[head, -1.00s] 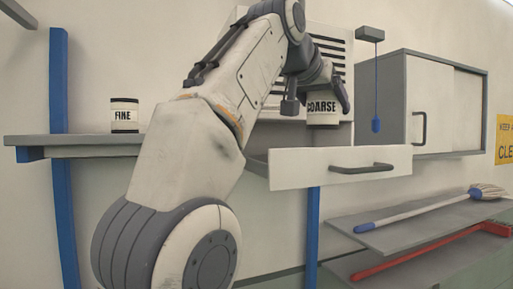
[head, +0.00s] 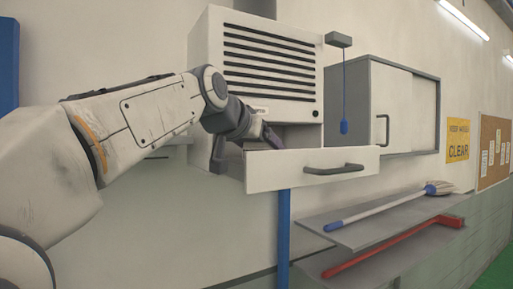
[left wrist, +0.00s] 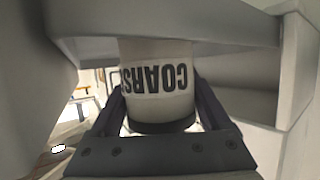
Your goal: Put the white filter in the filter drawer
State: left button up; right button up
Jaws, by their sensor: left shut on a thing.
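The white filter (left wrist: 157,85), a pale canister marked COARSE with a dark band at one end, is between the fingers of my left gripper (left wrist: 160,112) in the left wrist view. Its lettering appears upside down there, and its far end is cut off by a grey panel. In the head view my left gripper (head: 244,150) is at the left end of the open filter drawer (head: 345,166); the arm hides most of the canister. I cannot tell whether the canister touches the drawer floor. My right gripper is not in view.
The vented white unit (head: 265,65) stands right behind the drawer. A hanging blue pull (head: 343,127) and a grey wall cabinet (head: 410,100) are to the right. Below, shelves hold a mop (head: 390,207) and a red-handled tool (head: 400,240).

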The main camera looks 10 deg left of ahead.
pick_arm(q)
jog(key=shift+f, duration=0.2)
jog(key=o, duration=1.5)
jog(key=shift+r, duration=0.1)
jog(key=shift+a+r, duration=0.1)
jog(key=shift+r, duration=0.1)
jog(key=b+v, duration=0.3)
jog(key=v, duration=0.9)
